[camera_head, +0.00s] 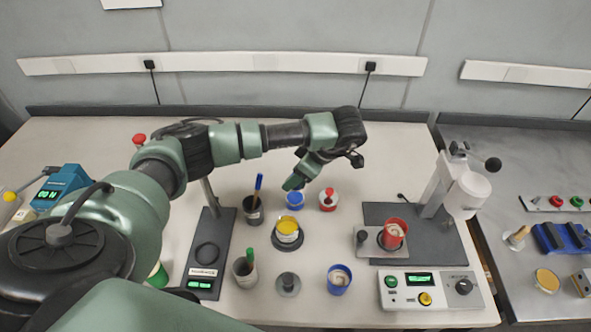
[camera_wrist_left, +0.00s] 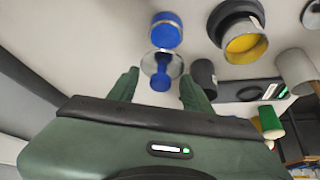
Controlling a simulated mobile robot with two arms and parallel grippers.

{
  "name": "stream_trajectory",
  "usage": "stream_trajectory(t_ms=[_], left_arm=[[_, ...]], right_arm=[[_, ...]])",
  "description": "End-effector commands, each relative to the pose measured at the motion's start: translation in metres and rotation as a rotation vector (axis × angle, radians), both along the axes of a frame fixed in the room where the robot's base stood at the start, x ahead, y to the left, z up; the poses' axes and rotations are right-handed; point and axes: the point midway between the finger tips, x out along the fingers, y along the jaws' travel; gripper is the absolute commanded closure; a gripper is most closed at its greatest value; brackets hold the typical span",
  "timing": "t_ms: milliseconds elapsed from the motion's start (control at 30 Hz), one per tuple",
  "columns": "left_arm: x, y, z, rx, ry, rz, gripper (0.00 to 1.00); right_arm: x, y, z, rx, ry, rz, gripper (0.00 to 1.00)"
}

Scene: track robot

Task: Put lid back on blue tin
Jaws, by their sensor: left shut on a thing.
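The blue tin (camera_head: 294,201) stands upright on the table below my left gripper (camera_head: 293,184). It also shows in the left wrist view (camera_wrist_left: 166,30), just beyond the fingertips. The lid (camera_wrist_left: 160,62) is a pale grey disc with a blue knob. It sits between the fingers of my left gripper (camera_wrist_left: 159,76), apart from the tin in the picture. The gripper is shut on it; the exact contact is hard to see. In the head view the lid is not clearly visible. My right gripper is in neither view.
A red-knobbed tin (camera_head: 328,201) stands right of the blue tin, and a dark pen cup (camera_head: 253,214) left of it. A yellow pot (camera_head: 288,232) is in front. Another blue cup (camera_head: 340,279) stands nearer the front. A press stand (camera_head: 415,240) is at right.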

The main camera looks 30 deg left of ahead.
Motion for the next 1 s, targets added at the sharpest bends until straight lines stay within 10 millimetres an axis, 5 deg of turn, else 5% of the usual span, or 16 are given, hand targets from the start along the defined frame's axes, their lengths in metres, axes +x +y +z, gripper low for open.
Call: stream_trajectory(t_ms=[500,1000], left_arm=[[0.0,0.0,-0.05,0.0,0.0,0.0,0.89],[0.0,0.0,-0.054,0.0,0.001,0.0,0.89]], right_arm=[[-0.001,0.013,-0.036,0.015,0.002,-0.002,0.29],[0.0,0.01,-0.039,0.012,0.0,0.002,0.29]])
